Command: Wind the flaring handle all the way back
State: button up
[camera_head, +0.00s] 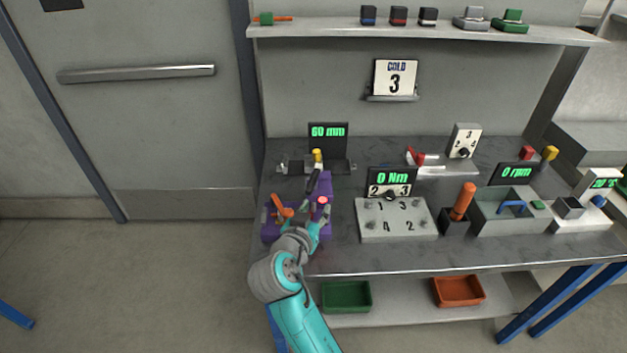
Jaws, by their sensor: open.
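A purple fixture (268,228) stands at the front left of the bench, and its purple body also shows behind my gripper. An orange lever (281,209) sticks up at its left side. A small red knob (323,200) shows at its right side; I cannot tell which of these is the flaring handle. My gripper (319,197) is over the right part of the fixture, with its dark fingers apart around or beside the red knob. Whether a finger touches the knob is too small to tell. My wrist hides part of the fixture's front.
Behind the fixture stands a station with a yellow knob (317,156) and a display (328,131) reading 60 mm. Close on the right is a numbered grey block (397,231). A green tray (346,296) and an orange tray (459,291) lie on the lower shelf.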

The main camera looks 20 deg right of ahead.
aim_at(314, 180)
jog(key=a+t, duration=0.1)
jog(key=a+r+t+h, duration=0.1)
jog(key=a, duration=0.1)
jog(key=shift+w+r+t, duration=0.1)
jog(key=shift+w+t, duration=0.05)
jog(key=shift+t, duration=0.25)
jog(key=shift+w, duration=0.15)
jog(key=x, duration=1)
jog(key=shift+w+d+r, duration=0.1)
jog(key=shift+d, duration=0.2)
grip_shut()
